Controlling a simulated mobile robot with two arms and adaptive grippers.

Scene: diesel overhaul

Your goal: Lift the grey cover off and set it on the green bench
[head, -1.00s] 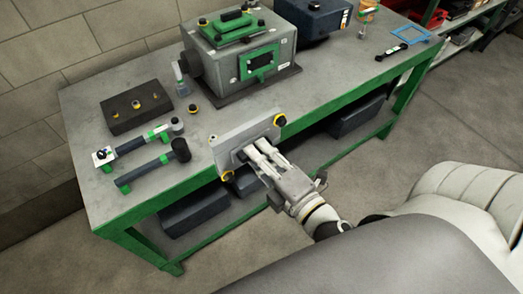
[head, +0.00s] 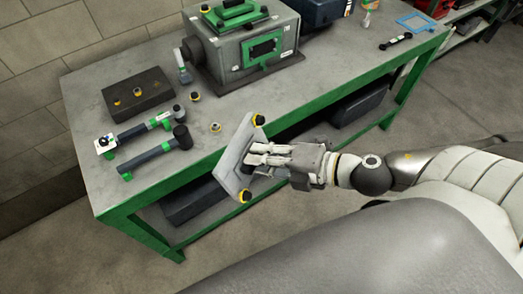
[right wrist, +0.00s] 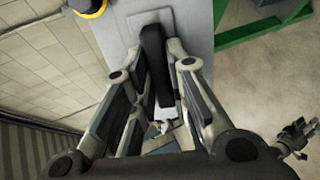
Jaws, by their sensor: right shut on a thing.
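The grey cover (head: 236,160) is a flat plate with a yellow-and-black knob at each end. My right gripper (head: 256,160) is shut on the cover's dark handle and holds it tilted, in front of the green bench's front edge. In the right wrist view the dark handle (right wrist: 154,65) stands between the fingers (right wrist: 156,90), with the cover's grey face (right wrist: 190,20) behind it. The green bench (head: 85,95) has a grey top and green frame. My left gripper is not in the head view; a gripper shows at the right edge of the wrist view (right wrist: 298,135).
A blue frame (head: 416,22) lies at the far right.

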